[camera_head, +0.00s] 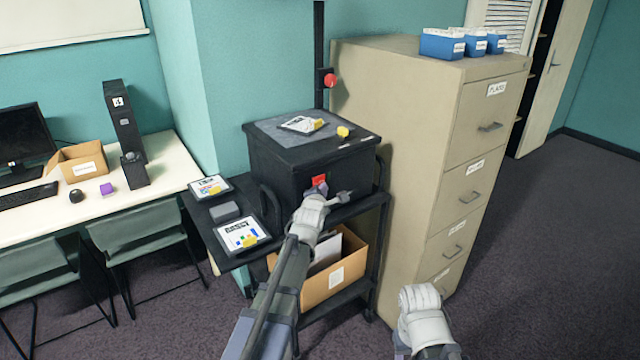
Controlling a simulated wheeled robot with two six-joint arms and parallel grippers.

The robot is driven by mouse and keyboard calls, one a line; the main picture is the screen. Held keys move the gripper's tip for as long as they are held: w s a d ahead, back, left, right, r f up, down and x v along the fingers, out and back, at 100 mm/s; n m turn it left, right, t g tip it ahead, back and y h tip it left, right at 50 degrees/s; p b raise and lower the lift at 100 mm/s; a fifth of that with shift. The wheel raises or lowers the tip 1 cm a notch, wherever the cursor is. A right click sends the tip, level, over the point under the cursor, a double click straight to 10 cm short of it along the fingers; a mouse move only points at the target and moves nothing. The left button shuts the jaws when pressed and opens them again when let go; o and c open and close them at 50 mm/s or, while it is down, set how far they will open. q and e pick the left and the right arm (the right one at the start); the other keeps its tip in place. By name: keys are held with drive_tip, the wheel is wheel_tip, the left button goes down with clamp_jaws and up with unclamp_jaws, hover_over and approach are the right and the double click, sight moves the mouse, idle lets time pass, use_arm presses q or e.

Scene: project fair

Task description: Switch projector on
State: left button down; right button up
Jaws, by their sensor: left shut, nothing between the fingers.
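A black box-shaped projector (292,160) with a flat grey top stands on a dark cart (375,215). A red switch (319,180) shows on its front face. My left gripper (328,190) is shut and empty, right at the front of the projector by the red switch. It partly covers the area just below the switch, and I cannot tell whether it touches it. My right gripper (425,310) is low in front of the filing cabinet, away from the projector; its fingers do not show clearly.
A beige filing cabinet (400,130) stands close on the right, with blue boxes (441,44) on top. A red knob (329,80) is on a black pole behind. A cardboard box (335,285) sits on the lower shelf. A side shelf (215,235) holds tablets. The right floor is clear.

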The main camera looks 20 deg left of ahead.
use_arm(q)
drive_tip(key=shift+w+a, duration=0.1)
drive_tip(key=shift+w+a, duration=0.15)
drive_tip(key=shift+a, duration=0.1)
drive_tip(key=shift+w+a, duration=0.1)
drive_tip(key=shift+a, duration=0.05)
idle(0.6)
drive_tip(key=shift+s+d, duration=0.4)
drive_tip(key=shift+d, duration=0.15)
drive_tip(key=shift+s+d, duration=0.95)
drive_tip(key=shift+d, duration=0.25)
drive_tip(key=shift+s+d, duration=0.9)
drive_tip(key=shift+d, duration=0.25)
